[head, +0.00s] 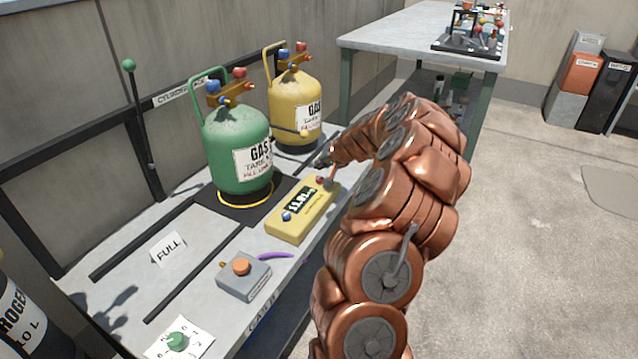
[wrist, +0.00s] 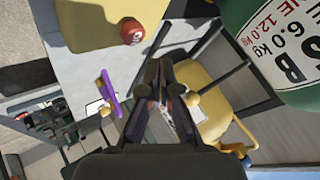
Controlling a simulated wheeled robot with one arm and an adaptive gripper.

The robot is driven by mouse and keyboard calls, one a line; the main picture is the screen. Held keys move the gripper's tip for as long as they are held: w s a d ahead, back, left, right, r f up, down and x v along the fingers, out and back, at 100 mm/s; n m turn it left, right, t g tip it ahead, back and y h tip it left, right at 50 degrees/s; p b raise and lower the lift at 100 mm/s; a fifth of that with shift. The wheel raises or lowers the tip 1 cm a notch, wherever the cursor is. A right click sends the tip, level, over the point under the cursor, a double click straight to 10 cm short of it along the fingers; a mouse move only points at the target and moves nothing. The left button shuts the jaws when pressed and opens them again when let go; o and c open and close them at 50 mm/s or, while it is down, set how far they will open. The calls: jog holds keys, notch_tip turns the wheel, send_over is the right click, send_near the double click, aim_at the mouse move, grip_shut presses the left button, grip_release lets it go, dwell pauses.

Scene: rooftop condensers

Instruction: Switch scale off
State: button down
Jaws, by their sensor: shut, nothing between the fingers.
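The yellow scale console (head: 297,226) sits on the bench with a lit display, a blue button (head: 286,216) at its near left and a red button (head: 320,180) at its far right. The black scale plate (head: 208,203) under the green gas cylinder (head: 238,135) lies behind it. My gripper (head: 322,159) is low, just beyond the console's far right end. In the wrist view, the console (wrist: 85,25) fills the top left with its marked red button (wrist: 132,31). My gripper's closed fingertips (wrist: 164,72) hold nothing and look apart from that button.
A yellow gas cylinder (head: 296,100) stands behind, close to my gripper. A grey box with an orange button (head: 241,266), a FULL card (head: 168,250) and a green button on a paper (head: 178,341) are at the near left. A purple piece (wrist: 109,92) shows beside my fingers.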

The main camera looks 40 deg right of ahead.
aim_at(320, 178)
jog(key=shift+f, duration=0.8)
jog(key=shift+f+b, duration=0.1)
jog(key=shift+b, duration=0.2)
dwell(0.6)
jog(key=shift+f, duration=0.35)
jog(key=shift+f+b, duration=0.55)
jog(key=shift+b, duration=0.1)
dwell(0.8)
jog(key=shift+r, duration=0.1)
dwell(0.3)
jog(key=shift+r+p, duration=0.65)
jog(key=shift+r, duration=0.25)
jog(key=shift+r+p, duration=1.35)
jog(key=shift+r, duration=1.15)
